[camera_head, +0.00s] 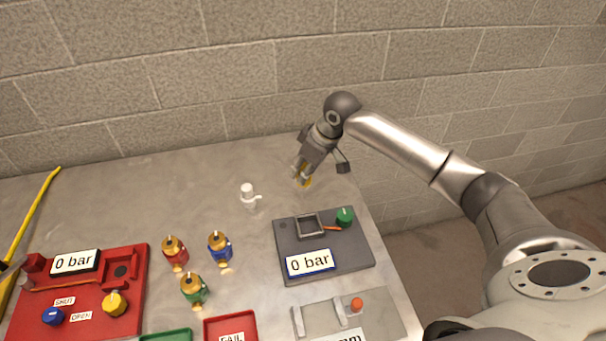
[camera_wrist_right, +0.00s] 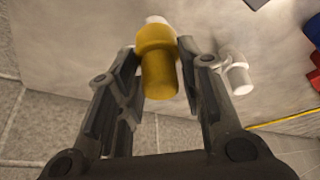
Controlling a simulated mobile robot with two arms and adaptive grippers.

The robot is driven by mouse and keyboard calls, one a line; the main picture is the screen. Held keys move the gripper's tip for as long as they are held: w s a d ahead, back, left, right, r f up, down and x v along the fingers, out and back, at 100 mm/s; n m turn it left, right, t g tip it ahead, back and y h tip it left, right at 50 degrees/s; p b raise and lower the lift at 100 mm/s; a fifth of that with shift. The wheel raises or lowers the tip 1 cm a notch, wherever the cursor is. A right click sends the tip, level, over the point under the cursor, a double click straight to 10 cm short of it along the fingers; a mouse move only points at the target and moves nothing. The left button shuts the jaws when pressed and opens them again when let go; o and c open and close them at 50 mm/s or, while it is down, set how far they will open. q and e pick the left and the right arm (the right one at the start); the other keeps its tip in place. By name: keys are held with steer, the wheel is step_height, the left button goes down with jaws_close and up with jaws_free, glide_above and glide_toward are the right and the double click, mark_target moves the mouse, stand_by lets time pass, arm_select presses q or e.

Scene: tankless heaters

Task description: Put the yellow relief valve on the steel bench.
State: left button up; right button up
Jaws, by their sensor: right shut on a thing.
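The yellow relief valve (camera_wrist_right: 158,68) is between the fingers of my right gripper (camera_wrist_right: 162,78) in the right wrist view, with a white end at its far side. In the head view my right gripper (camera_head: 303,176) is at the back right of the steel bench (camera_head: 110,195), shut on the yellow valve (camera_head: 305,181), which is mostly hidden by the fingers. The valve is at or just above the bench top; I cannot tell whether it touches. My left gripper is not clearly in view.
A white valve (camera_head: 249,195) stands left of my right gripper. A grey panel (camera_head: 350,263) with a 0 bar display lies in front. Red, blue and green valves (camera_head: 193,290) stand mid-bench. A red panel (camera_head: 130,310) is at left. The block wall (camera_head: 200,70) is close behind.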

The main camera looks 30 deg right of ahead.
steer(key=shift+w+f, duration=0.15)
steer(key=shift+w, duration=0.1)
step_height(320, 180, down, 3)
steer(key=shift+p, duration=0.8)
steer(key=shift+f, duration=0.15)
steer(key=o, duration=1.1)
steer(key=shift+f, duration=0.15)
steer(key=shift+o, duration=0.2)
steer(key=b+v, duration=0.2)
steer(key=v, duration=1)
